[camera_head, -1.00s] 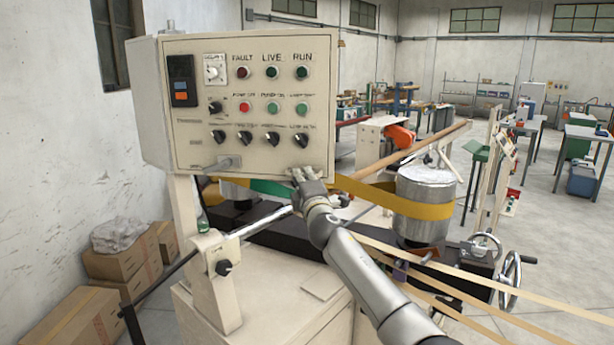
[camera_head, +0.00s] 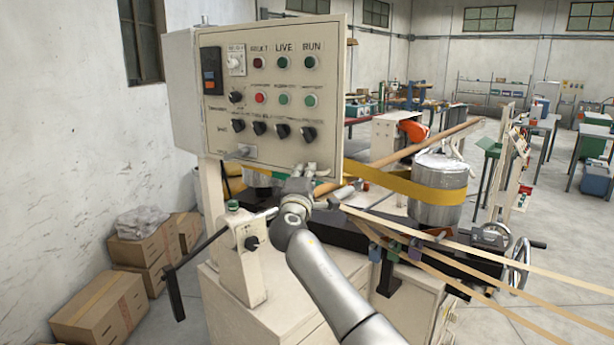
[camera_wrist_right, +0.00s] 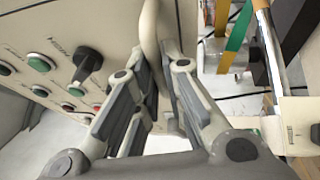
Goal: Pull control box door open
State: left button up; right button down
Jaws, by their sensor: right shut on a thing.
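The control box door (camera_head: 270,150) is a cream panel with knobs, buttons and lamps on its front. It stands at an angle to the box body (camera_head: 182,95), its right edge swung out toward me. My right gripper (camera_head: 310,170) is at the door's lower right edge. In the right wrist view its fingers (camera_wrist_right: 165,70) are shut on the door's edge (camera_wrist_right: 150,35), one on each side. The panel's front with a black knob (camera_wrist_right: 87,62) fills the left of that view. The inside of the box is hidden behind the door. My left gripper is not in view.
The winder's column (camera_head: 240,265) and base stand below the box. A metal drum (camera_head: 438,190) with a yellow band is to the right. Long strips (camera_head: 460,245) run off to the lower right. Cardboard boxes (camera_head: 105,305) stand by the left wall. Floor is free at far right.

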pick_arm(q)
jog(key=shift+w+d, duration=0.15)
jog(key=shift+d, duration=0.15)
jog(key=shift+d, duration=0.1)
pick_arm(e)
jog(key=c, duration=1.5)
grip_release()
jog(key=shift+w, duration=0.1)
jog(key=v, duration=1.2)
